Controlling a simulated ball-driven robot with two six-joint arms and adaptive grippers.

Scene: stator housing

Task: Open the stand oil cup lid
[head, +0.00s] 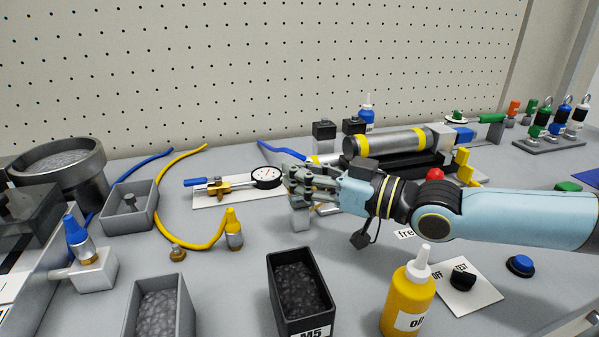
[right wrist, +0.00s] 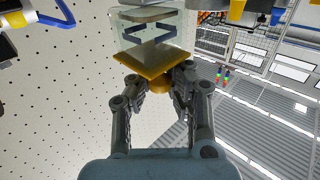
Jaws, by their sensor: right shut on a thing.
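The stand oil cup (head: 299,218) shows in the head view as a small pale block directly below my right gripper (head: 298,186). In the right wrist view the oil cup has a clear body (right wrist: 152,28) with a flat brass-yellow lid (right wrist: 150,61). A round brass knob sits against the lid, between the fingertips of my right gripper (right wrist: 160,85). The right gripper is shut on this knob. Its fingers hide most of the lid in the head view. I cannot tell whether the lid is raised from the cup. My left gripper is not in view.
A dial gauge (head: 266,177) lies left of the gripper. A yellow hose (head: 190,247) curves across the bench. A black bin (head: 299,300) and a yellow oil bottle (head: 408,295) stand in front. A yellow-banded cylinder (head: 385,143) is behind my right arm.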

